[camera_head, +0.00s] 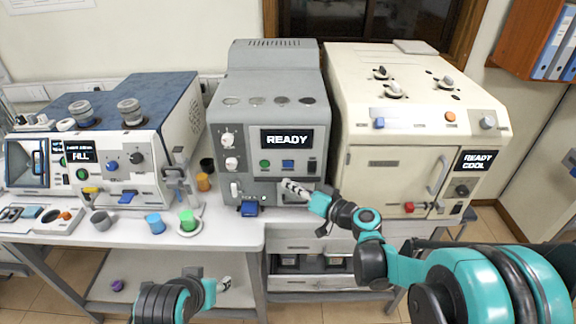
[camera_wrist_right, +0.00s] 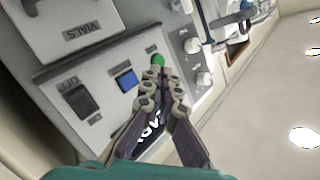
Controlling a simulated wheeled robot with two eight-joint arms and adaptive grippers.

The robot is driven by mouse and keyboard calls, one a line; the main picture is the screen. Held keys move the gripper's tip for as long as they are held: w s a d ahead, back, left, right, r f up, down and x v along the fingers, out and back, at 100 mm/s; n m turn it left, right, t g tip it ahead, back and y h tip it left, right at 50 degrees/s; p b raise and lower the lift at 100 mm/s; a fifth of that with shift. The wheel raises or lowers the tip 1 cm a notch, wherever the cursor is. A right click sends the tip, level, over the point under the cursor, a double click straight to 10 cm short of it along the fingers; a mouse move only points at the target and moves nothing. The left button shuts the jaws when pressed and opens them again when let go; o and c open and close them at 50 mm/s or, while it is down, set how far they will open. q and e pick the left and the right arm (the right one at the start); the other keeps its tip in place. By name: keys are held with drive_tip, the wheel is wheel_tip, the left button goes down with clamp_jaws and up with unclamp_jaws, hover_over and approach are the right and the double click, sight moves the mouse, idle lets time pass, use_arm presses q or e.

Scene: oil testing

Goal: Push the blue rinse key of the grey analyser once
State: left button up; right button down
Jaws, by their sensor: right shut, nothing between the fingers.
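The grey analyser (camera_head: 275,110) stands in the middle of the bench with its screen reading READY. Its blue key (camera_head: 288,163) sits below the screen, between a green button (camera_head: 264,164) and a black switch (camera_head: 312,166). In the right wrist view the blue key (camera_wrist_right: 127,80) is beside my fingers and uncovered. My right gripper (camera_head: 284,183) is shut and empty in front of the panel. In the wrist view its tips (camera_wrist_right: 160,70) overlap the edge of the green button (camera_wrist_right: 157,60); contact cannot be told. My left gripper (camera_head: 226,283) is low in front of the bench, its jaws unclear.
A blue-topped machine (camera_head: 150,110) stands left, a cream oven (camera_head: 410,110) right. Small cups, including a green one (camera_head: 187,219) and a blue one (camera_head: 154,223), stand on the left bench front.

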drive_tip(key=shift+w, duration=2.5)
drive_tip(key=shift+w, duration=0.1)
drive_tip(key=shift+w, duration=0.35)
drive_tip(key=shift+w, duration=0.35)
drive_tip(key=shift+s+b, duration=0.35)
drive_tip(key=shift+s, duration=0.45)
drive_tip(key=s, duration=0.5)
idle(0.4)
